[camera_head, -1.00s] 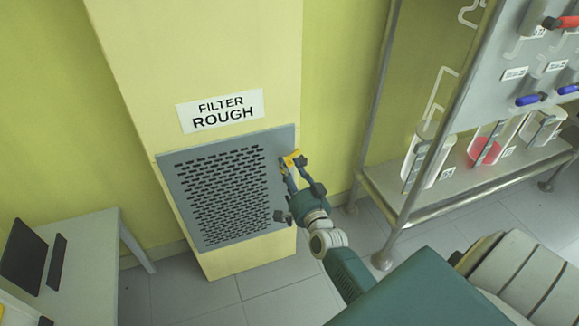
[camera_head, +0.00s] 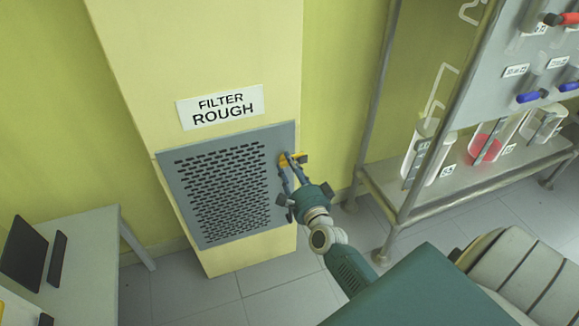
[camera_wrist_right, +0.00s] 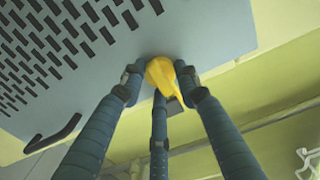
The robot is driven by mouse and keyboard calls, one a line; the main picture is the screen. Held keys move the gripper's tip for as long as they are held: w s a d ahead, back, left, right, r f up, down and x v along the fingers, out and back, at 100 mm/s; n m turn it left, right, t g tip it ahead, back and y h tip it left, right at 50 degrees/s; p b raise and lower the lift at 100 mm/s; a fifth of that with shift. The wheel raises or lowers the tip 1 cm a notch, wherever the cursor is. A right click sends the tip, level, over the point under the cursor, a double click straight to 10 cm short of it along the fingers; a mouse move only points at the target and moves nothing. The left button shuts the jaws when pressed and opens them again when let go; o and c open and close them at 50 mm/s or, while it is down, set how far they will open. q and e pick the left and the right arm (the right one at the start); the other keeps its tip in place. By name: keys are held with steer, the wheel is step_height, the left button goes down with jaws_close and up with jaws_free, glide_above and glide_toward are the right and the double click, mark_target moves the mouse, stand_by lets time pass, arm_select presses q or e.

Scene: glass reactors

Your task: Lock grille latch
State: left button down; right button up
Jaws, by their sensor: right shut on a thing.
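The grey perforated grille (camera_head: 222,185) is set in a yellow column under a label reading FILTER ROUGH. A yellow latch (camera_head: 283,160) sits at its upper right edge. My right gripper (camera_head: 289,168) is at that edge with its fingers on the latch. In the right wrist view, the fingers of my right gripper (camera_wrist_right: 158,82) close around the yellow latch (camera_wrist_right: 163,78), and the grille (camera_wrist_right: 110,60) lies flat behind it. A dark handle (camera_wrist_right: 52,135) shows on the grille at the lower left there. My left gripper is in neither view.
A metal rack (camera_head: 385,185) with glass vessels and coloured valves stands to the right. A white table (camera_head: 85,265) with a dark screen (camera_head: 23,255) is at the lower left. The floor (camera_head: 200,300) below the column is clear.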

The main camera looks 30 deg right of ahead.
steer(key=shift+a+r, duration=0.1)
stand_by(0.3)
steer(key=o, duration=1.1)
steer(key=shift+o, duration=0.2)
steer(key=shift+s, duration=0.1)
steer(key=v, duration=0.7)
steer(key=shift+s, duration=0.35)
